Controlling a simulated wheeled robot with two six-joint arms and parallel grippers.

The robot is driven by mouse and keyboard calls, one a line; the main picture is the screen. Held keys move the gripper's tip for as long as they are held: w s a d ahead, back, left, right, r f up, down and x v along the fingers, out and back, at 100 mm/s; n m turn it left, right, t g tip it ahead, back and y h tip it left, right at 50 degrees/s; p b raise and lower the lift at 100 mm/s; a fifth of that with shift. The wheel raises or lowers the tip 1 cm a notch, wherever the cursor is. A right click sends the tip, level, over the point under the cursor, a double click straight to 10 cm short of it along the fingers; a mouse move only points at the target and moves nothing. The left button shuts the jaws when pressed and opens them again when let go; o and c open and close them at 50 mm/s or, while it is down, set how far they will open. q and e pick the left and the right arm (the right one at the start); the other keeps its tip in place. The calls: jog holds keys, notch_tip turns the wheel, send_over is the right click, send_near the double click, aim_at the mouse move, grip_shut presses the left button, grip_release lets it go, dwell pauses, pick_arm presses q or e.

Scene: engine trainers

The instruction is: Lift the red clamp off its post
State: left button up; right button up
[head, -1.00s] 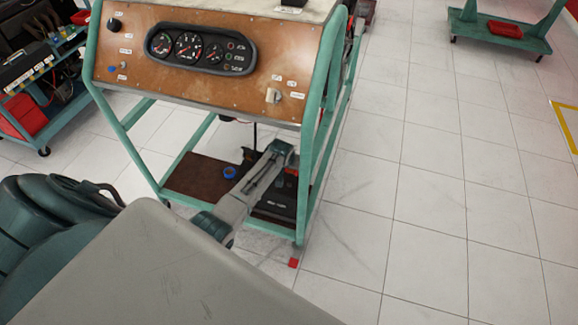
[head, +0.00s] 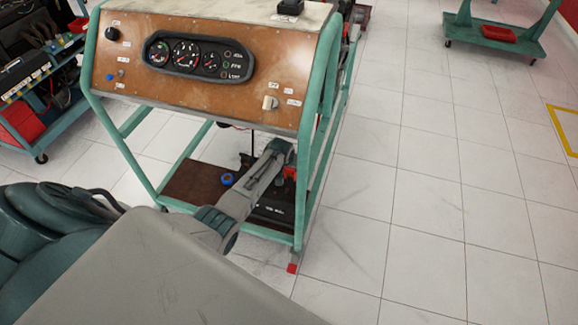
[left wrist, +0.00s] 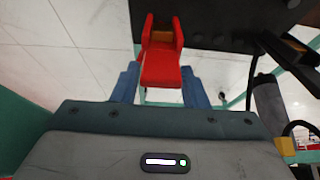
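The red clamp (left wrist: 160,70) sits between the two blue fingers of my left gripper (left wrist: 160,84) in the left wrist view. The fingers lie along both sides of its handle, with no clear gap, and look shut on it. In the head view a small red part of the clamp (head: 290,173) shows just below my left gripper (head: 283,150), above the black battery (head: 272,213) on the lower shelf. The post is hidden, and I cannot tell whether the clamp still touches it. My right gripper is not in view.
The green trainer frame (head: 313,150) stands close to the right of my left arm, with the brown gauge panel (head: 130,62) above. A blue round item (head: 228,179) lies on the shelf. Dark cables (left wrist: 285,55) show right in the wrist view.

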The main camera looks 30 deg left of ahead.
pick_arm(q)
jog(key=shift+o, duration=1.2)
jog(key=shift+f, duration=0.15)
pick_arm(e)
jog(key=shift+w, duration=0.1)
pick_arm(q)
jog(key=shift+s+r, duration=0.25)
jog(key=shift+r, duration=0.25)
jog(key=p+v, duration=0.1)
jog(key=v, duration=0.5)
jog(key=shift+r, duration=0.25)
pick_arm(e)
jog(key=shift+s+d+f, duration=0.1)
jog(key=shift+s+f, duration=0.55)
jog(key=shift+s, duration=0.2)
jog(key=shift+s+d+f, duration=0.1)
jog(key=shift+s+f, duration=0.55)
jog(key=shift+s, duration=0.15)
pick_arm(q)
jog(key=shift+d, duration=0.1)
